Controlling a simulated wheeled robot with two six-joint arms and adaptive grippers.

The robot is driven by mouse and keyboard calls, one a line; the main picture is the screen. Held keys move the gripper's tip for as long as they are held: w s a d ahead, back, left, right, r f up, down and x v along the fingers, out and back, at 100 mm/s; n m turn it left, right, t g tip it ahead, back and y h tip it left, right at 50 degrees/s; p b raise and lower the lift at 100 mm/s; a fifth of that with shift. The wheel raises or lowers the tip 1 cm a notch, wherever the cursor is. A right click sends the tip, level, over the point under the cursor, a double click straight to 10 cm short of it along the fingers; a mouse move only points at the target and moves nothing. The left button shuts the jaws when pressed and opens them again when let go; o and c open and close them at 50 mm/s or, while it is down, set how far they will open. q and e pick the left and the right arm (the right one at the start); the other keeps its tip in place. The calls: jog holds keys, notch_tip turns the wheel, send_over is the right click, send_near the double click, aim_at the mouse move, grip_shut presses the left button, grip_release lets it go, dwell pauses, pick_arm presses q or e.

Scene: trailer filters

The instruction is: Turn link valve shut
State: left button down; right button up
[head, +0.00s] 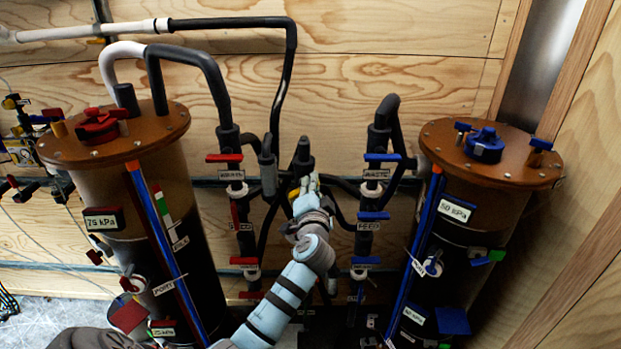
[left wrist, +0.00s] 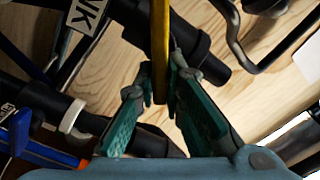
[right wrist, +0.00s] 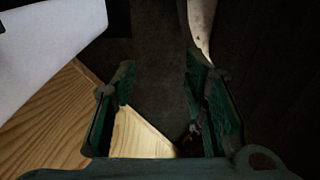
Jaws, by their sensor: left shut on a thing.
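The link valve's yellow handle (left wrist: 160,45) runs between the green fingers of my left gripper (left wrist: 161,88) in the left wrist view. The gripper is shut on it. In the head view my left gripper (head: 308,188) is in the middle, between the two filter tanks, and covers most of the valve. A little yellow shows at its tip. A white label (left wrist: 88,14) ending in "NK" shows beside black pipework. My right gripper (right wrist: 160,90) appears only in the right wrist view, with its fingers apart and nothing between them.
The left tank (head: 100,200) has red fittings and the right tank (head: 470,210) has blue ones. Red-handled valves (head: 224,158) and blue-handled valves (head: 382,157) flank my left gripper closely. A plywood wall (head: 340,90) stands behind.

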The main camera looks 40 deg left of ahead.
pick_arm(q)
jog(key=m, duration=0.2)
jog(key=m+p, duration=0.1)
jog(key=m, duration=0.1)
jog(key=shift+w+d+f+p, duration=0.1)
jog(key=shift+d+f+p, duration=0.1)
jog(key=shift+f+p, duration=0.15)
jog(key=shift+f+m+p, duration=0.2)
jog(key=shift+m, duration=0.5)
jog(key=shift+f+m+p, duration=0.15)
jog(key=shift+f+m, duration=0.05)
jog(key=shift+m, duration=0.5)
jog(key=c, duration=1.7)
grip_release()
jog(key=shift+d, duration=0.1)
jog(key=v, duration=1.2)
jog(key=shift+w+f, duration=0.1)
